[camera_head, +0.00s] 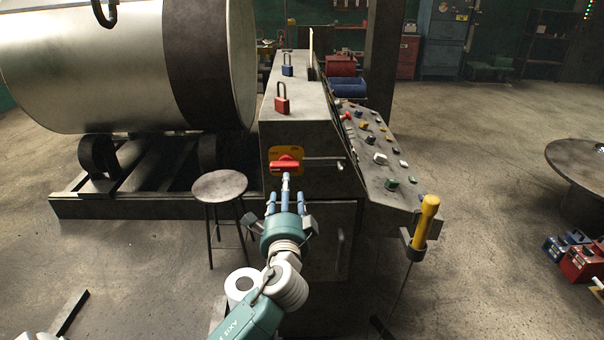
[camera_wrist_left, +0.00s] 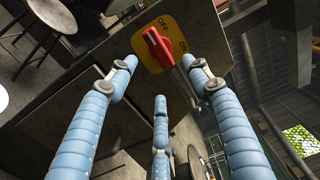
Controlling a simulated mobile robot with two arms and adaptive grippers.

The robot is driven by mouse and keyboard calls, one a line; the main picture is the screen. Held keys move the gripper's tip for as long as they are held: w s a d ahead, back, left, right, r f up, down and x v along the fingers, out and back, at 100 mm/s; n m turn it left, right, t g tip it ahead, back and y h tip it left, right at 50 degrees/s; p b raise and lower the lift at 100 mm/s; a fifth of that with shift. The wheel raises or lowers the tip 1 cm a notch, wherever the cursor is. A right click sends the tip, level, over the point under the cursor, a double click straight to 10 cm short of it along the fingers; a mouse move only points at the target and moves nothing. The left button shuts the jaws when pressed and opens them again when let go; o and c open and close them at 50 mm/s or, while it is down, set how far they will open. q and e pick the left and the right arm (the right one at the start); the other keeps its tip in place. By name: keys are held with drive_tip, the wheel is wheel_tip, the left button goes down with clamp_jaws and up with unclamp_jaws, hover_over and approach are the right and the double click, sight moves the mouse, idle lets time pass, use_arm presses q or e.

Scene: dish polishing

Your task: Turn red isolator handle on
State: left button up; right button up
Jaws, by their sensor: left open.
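The red isolator handle (camera_head: 284,166) sits on a yellow plate (camera_head: 299,153) on the front of the grey cabinet. In the head view the handle lies roughly horizontal. In the left wrist view the handle (camera_wrist_left: 156,47) shows close ahead, with OFF and ON printed on its plate (camera_wrist_left: 174,27). My left gripper (camera_head: 286,196) is open just below and in front of the handle. In the left wrist view its blue fingers (camera_wrist_left: 160,78) are spread, with nothing between them. Whether any fingertip touches the handle cannot be told. My right gripper is not in view.
A red padlock (camera_head: 282,105) and a blue padlock (camera_head: 288,70) stand on the cabinet top. A sloped button panel (camera_head: 385,160) and a yellow-handled tool (camera_head: 426,220) are to the right. A stool (camera_head: 219,187) stands close left.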

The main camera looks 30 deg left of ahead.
sight(285, 165)
use_arm(q)
drive_tip(key=p+x, duration=0.2)
drive_tip(key=x, duration=0.8)
drive_tip(key=shift+w+a, duration=0.15)
drive_tip(key=shift+a, duration=0.1)
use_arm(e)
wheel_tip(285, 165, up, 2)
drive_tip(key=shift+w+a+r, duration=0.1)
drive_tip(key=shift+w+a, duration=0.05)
use_arm(q)
drive_tip(key=shift+f, duration=0.15)
drive_tip(key=shift+c, duration=0.5)
drive_tip(key=c, duration=1.1)
